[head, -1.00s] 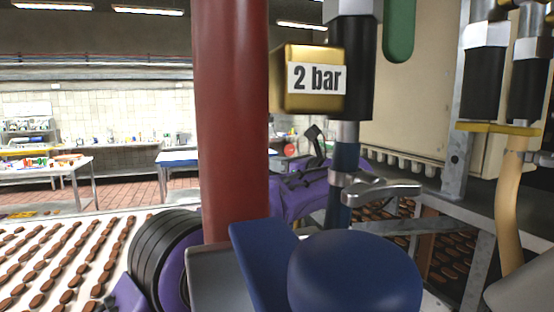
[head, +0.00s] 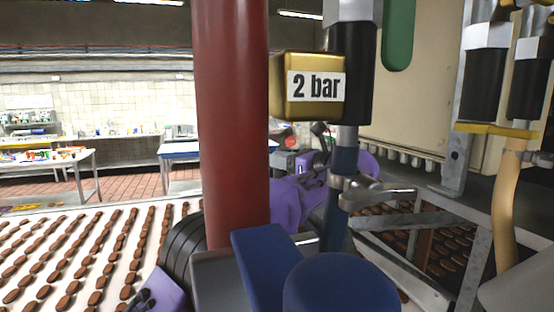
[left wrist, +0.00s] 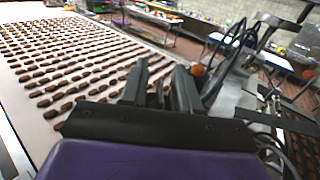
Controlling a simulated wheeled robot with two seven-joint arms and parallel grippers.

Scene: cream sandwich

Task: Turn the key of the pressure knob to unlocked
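A gold box labelled "2 bar" (head: 308,87) sits beside a black cylinder (head: 352,75) on a vertical pipe. A metal lever (head: 372,193) is on the pipe below. I cannot make out a separate key or its setting. A purple arm passes behind the red column and pipe; a dark gripper part (head: 321,132) shows just below the gold box, partly hidden. In the left wrist view, my left gripper (left wrist: 160,82) has two dark fingers with a gap between them, pointing over the conveyor. My right gripper is not identifiable.
A thick red column (head: 232,130) stands at centre left. A dark blue block (head: 265,262) and rounded blue part (head: 340,285) fill the front. A conveyor with rows of brown biscuits (head: 70,250) lies left. Metal framing (head: 480,240) and a tan hose (head: 504,200) stand right.

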